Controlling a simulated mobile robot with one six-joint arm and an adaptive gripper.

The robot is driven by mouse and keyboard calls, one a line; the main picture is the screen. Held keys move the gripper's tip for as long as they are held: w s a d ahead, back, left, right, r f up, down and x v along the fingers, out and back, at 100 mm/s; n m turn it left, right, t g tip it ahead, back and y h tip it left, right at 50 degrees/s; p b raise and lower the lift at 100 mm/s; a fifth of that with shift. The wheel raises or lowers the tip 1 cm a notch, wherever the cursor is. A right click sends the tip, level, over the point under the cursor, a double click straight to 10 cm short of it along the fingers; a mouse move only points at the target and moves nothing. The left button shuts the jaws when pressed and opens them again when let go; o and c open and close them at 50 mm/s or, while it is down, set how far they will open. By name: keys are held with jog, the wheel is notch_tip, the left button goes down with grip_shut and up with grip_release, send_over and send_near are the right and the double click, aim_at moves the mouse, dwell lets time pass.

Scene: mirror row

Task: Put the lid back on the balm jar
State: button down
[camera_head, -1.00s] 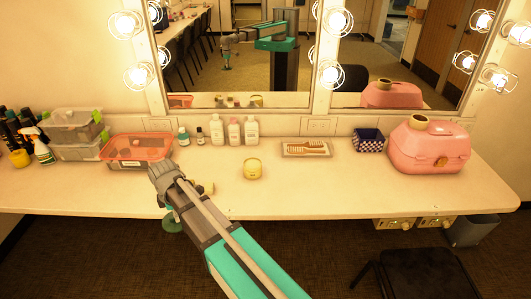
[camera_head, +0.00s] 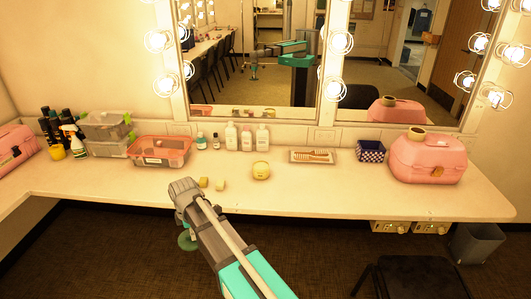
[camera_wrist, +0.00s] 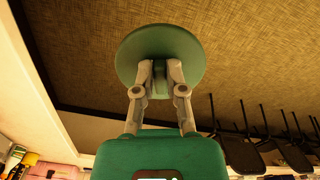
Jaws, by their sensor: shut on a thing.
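The balm jar (camera_head: 261,172) is a small, round, pale yellow pot. It stands upright on the counter near the middle. A flat green disc, seemingly the lid (camera_wrist: 160,50), is held between the fingertips of my gripper (camera_wrist: 160,78) in the wrist view. My gripper is shut on it. In the head view the lid's edge (camera_head: 187,242) shows below my arm, against the dark floor, in front of the counter's front edge and left of the jar. My arm hides most of the gripper there.
An orange bin (camera_head: 160,152) is left, a comb tray (camera_head: 312,156) and pink case (camera_head: 428,158) right. A dark chair (camera_head: 415,272) stands below.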

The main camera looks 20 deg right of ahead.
jog(key=shift+s+d, duration=0.1)
jog(key=shift+s, duration=0.25)
dwell(0.3)
jog(key=shift+d, duration=0.15)
